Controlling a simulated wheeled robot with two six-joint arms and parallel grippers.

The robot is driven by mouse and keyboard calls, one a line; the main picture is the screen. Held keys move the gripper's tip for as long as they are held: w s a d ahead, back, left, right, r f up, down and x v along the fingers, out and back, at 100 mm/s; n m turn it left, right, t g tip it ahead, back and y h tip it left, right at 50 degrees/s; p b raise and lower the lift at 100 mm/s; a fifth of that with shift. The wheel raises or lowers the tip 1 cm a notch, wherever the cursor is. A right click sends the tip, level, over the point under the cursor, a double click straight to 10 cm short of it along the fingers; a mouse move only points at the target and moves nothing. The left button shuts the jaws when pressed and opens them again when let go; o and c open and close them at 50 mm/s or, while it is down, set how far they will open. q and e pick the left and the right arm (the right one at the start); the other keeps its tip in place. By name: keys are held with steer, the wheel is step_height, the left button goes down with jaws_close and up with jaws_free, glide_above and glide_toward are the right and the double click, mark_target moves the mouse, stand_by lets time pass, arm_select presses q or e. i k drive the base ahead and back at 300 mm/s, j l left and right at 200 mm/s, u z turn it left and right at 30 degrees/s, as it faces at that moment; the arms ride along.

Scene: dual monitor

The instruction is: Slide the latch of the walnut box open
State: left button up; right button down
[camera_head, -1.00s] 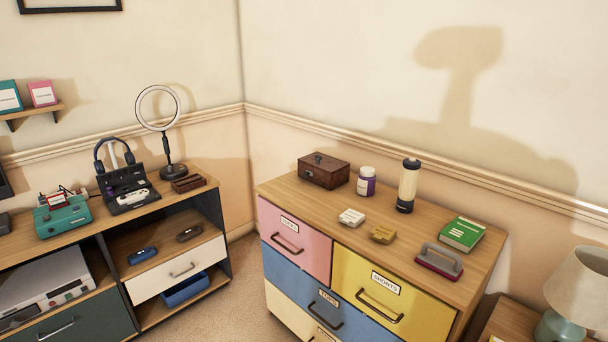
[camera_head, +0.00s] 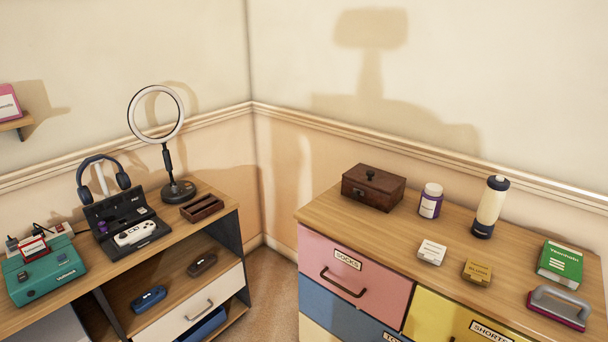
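The walnut box (camera_head: 373,188) is a small dark brown box with a knob on its lid. It sits at the back left of the dresser top (camera_head: 335,212), and its lid looks shut. A small detail shows on its front face, but it is too small to tell the latch's position. Neither of my grippers is in the head view.
Right of the box stand a purple-labelled jar (camera_head: 430,201) and a cream bottle (camera_head: 490,208). In front are a white box (camera_head: 432,252), a yellow box (camera_head: 477,271), a green book (camera_head: 560,264) and a grey-handled brush (camera_head: 559,306). A ring light (camera_head: 157,115) stands on the left shelf unit.

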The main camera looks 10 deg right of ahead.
mark_target(355, 195)
steer(key=i+j, duration=0.5)
steer(key=j, duration=0.15)
steer(key=i+j+u, duration=0.1)
steer(key=i+j, duration=0.4)
steer(key=j, duration=0.15)
